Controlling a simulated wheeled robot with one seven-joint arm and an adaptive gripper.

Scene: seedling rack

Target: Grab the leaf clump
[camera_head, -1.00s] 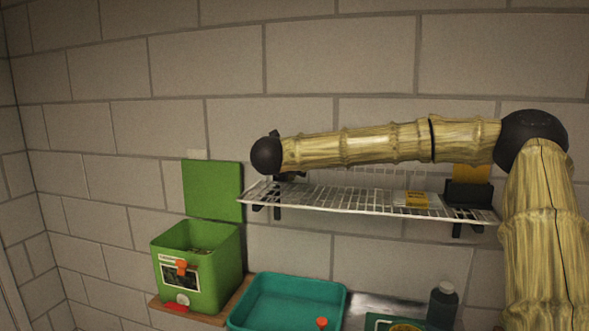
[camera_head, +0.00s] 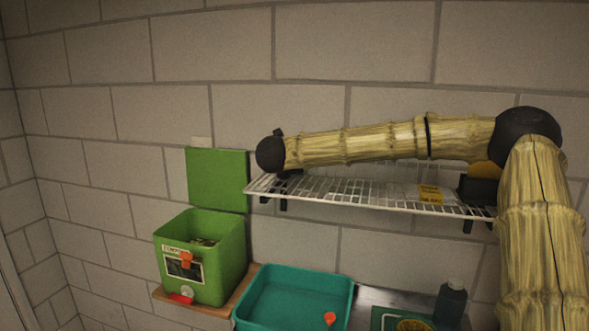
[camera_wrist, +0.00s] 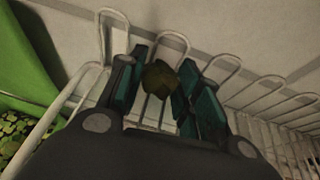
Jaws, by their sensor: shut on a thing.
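The leaf clump (camera_wrist: 158,77) is a small dark olive-green lump in the wrist view. My gripper (camera_wrist: 162,90) has its teal-padded fingers on either side of the clump and is shut on it. The clump is in front of the looped white wires of the rack. In the head view my arm hides the clump and most of the gripper, near the left end of the wire shelf (camera_head: 350,194).
A green bin (camera_head: 222,270) with an upright green lid stands below left of the shelf; its speckled contents (camera_wrist: 20,140) show in the wrist view. A teal tray (camera_head: 285,300) and a dark bottle (camera_head: 451,305) are below. A yellow card (camera_head: 430,193) lies on the shelf.

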